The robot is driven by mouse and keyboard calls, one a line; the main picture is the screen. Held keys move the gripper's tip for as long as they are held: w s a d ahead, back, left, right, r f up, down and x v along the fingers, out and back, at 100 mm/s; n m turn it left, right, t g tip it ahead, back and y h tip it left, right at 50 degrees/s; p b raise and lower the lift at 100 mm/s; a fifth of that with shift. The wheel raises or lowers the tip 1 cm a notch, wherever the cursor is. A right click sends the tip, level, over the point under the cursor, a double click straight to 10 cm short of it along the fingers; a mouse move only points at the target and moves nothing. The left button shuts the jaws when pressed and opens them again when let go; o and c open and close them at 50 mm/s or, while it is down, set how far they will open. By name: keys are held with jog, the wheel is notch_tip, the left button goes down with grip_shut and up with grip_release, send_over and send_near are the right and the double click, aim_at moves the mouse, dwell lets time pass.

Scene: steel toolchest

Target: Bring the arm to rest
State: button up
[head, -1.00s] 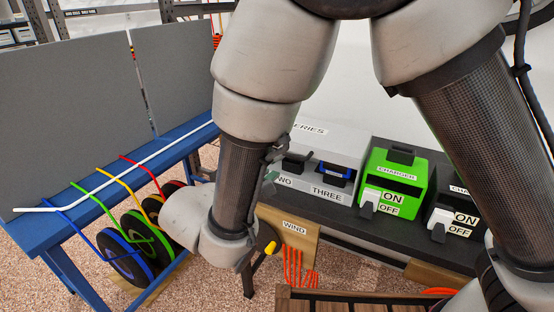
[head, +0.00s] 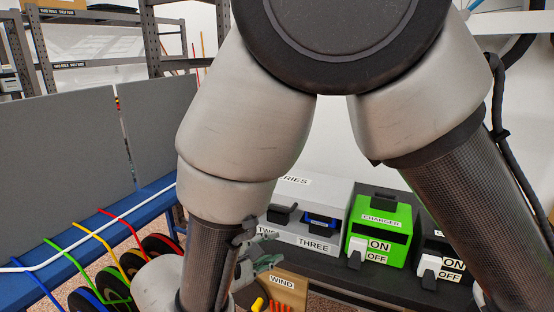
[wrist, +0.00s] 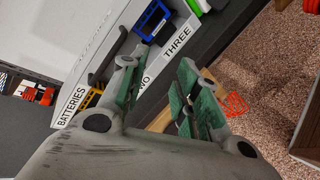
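My arm fills the middle and right of the head view, bent in an upside-down V with its elbow at the top. My gripper (head: 262,264) shows low in the middle of the head view, partly hidden behind my forearm. In the wrist view its two green-padded fingers (wrist: 160,84) stand apart with nothing between them. Beyond them is the grey battery box with the labels BATTERIES, TWO and THREE (wrist: 178,42). It is also in the head view (head: 314,246). I cannot tell how far the fingers are from it.
A green charger (head: 380,222) and a dark switched box (head: 438,262) stand right of the battery box on a dark bench top. A blue rack (head: 60,258) with coloured cable reels and grey panels (head: 60,135) is at left. Metal shelves (head: 100,40) stand behind.

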jog(key=s+d+r+m+g+y, duration=0.2)
jog(key=d+r+m, duration=0.3)
jog(key=d, duration=0.8)
jog(key=s+d+r+m+g+y, duration=0.2)
jog(key=d+r+m, duration=0.4)
jog(key=d, duration=0.8)
jog(key=s+d+r+m+g+y, duration=0.3)
jog(key=d+r+m, duration=0.2)
jog(key=d, duration=0.8)
jog(key=shift+d+r+m+y, duration=0.2)
jog(key=shift+r+m+y, duration=0.05)
jog(key=shift+m+y, duration=0.15)
